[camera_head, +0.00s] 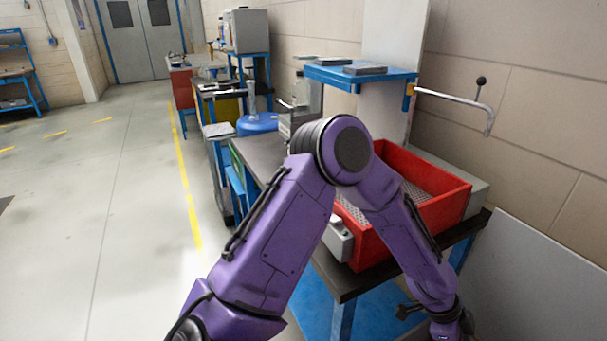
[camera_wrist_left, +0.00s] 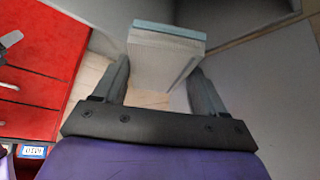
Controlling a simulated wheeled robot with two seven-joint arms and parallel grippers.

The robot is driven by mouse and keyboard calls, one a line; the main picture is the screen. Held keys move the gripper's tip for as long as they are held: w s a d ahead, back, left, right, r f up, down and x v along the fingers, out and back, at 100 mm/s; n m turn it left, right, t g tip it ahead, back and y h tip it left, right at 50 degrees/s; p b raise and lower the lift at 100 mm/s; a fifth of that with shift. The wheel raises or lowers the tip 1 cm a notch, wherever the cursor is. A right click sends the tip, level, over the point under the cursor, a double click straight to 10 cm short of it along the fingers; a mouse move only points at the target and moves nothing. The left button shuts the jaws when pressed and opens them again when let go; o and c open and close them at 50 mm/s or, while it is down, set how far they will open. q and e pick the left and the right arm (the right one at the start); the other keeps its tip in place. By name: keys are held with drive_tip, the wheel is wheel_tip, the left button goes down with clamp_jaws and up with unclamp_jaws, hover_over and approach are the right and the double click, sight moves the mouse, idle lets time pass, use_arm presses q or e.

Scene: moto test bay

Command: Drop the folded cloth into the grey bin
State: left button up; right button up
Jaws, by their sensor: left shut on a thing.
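The folded cloth (camera_wrist_left: 162,58) is a pale grey, block-shaped bundle with a light blue edge. It sits between the two fingers of my left gripper (camera_wrist_left: 160,72) in the left wrist view, and the gripper is shut on it. In the head view, my purple left arm bends down to the right, and its wrist is at the bottom edge; the cloth cannot be made out there. Grey surfaces (camera_wrist_left: 240,75) lie beyond the cloth in the wrist view; I cannot tell whether they belong to the grey bin. My right gripper is not in view.
A red tray (camera_head: 440,212) stands on a dark-topped bench (camera_head: 343,278) behind my arm. A blue shelf (camera_head: 345,77) and a metal lever (camera_head: 450,98) are above it. Red drawers (camera_wrist_left: 40,75) are at the left in the wrist view. Open floor (camera_head: 100,210) lies at left.

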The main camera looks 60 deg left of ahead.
use_arm(q)
drive_tip(key=shift+w+a+f+m+g+h+b, duration=0.15)
drive_tip(key=shift+f+m+g+b, duration=0.1)
drive_tip(key=shift+m, duration=0.3)
drive_tip(key=shift+a+f+m+g+h+b, duration=0.15)
drive_tip(key=shift+f+m+g+b, duration=0.1)
drive_tip(key=shift+m, duration=0.3)
drive_tip(key=shift+s+a+r+m+g+b, duration=0.15)
drive_tip(key=shift+m+g+b, duration=0.25)
drive_tip(key=shift+m, duration=0.5)
wheel_tip(320, 180, down, 5)
drive_tip(key=b, duration=0.4)
drive_tip(key=shift+s+f+b, duration=0.1)
drive_tip(key=shift+f+b, duration=0.1)
drive_tip(key=shift+b, duration=0.15)
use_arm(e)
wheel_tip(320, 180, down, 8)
use_arm(q)
drive_tip(key=o, duration=1.1)
